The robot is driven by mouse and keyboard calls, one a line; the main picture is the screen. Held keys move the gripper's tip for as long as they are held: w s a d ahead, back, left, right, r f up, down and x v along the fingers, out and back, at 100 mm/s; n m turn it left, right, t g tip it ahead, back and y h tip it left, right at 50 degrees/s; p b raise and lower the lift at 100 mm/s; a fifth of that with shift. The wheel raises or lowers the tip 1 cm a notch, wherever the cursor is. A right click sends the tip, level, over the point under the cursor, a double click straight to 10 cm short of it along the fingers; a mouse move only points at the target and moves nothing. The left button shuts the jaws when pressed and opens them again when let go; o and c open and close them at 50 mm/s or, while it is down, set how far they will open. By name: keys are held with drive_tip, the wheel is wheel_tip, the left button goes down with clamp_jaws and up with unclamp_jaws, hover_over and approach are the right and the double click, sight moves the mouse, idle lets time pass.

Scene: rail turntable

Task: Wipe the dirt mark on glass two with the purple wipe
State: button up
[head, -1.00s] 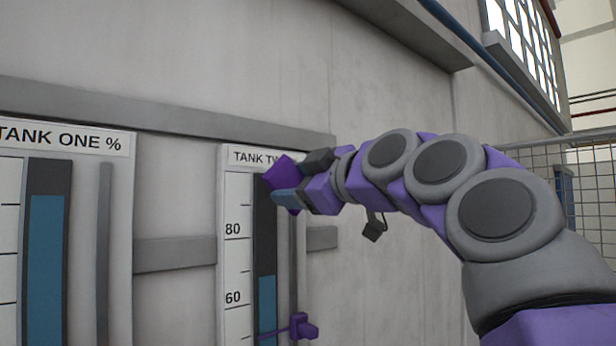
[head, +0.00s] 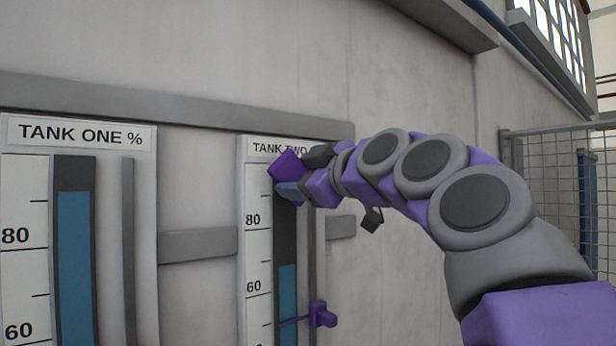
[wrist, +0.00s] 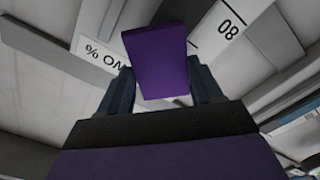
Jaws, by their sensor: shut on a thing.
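The purple wipe (head: 285,165) is a small block held between the fingers of my gripper (head: 304,174), in front of the upper part of the tank two gauge. The wrist view shows the wipe (wrist: 158,60) clamped between the two dark blue fingers of my gripper (wrist: 163,88). Glass two (head: 286,235) is the dark tube with blue liquid up to between 60 and 80. Its top is hidden behind the wipe and fingers. I cannot tell whether the wipe touches the glass. No dirt mark can be made out.
A purple pointer (head: 321,314) on a slide rod sits low beside glass two. The tank one gauge (head: 75,250) is at the left. A grey rail (head: 180,110) runs above the gauges. A mesh fence (head: 560,190) stands at the right.

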sight(283, 177)
drive_tip(key=a, duration=0.3)
drive_tip(key=shift+w+a+f, duration=0.1)
drive_tip(key=shift+w+a, duration=0.05)
drive_tip(key=shift+w+d, duration=0.2)
drive_tip(key=shift+d, duration=0.5)
drive_tip(key=shift+w+d, duration=0.15)
drive_tip(key=shift+d, duration=0.5)
drive_tip(key=shift+w+a, duration=0.2)
drive_tip(key=shift+a, duration=1.25)
drive_tip(key=d, duration=0.1)
drive_tip(key=w+d, duration=0.1)
drive_tip(key=d, duration=0.1)
drive_tip(key=w+d, duration=0.1)
drive_tip(key=d, duration=0.1)
drive_tip(key=shift+w+d, duration=0.1)
drive_tip(key=shift+d, duration=0.1)
drive_tip(key=shift+a+b, duration=0.35)
drive_tip(key=shift+a, duration=0.6)
drive_tip(key=shift+s+a+b, duration=0.5)
drive_tip(key=shift+s+a, duration=0.15)
drive_tip(key=shift+a, duration=0.1)
drive_tip(key=shift+s+a, duration=0.25)
drive_tip(key=shift+a, duration=0.25)
drive_tip(key=shift+a, duration=0.15)
drive_tip(key=shift+b+v, duration=1.55)
drive_tip(key=shift+v, duration=1.55)
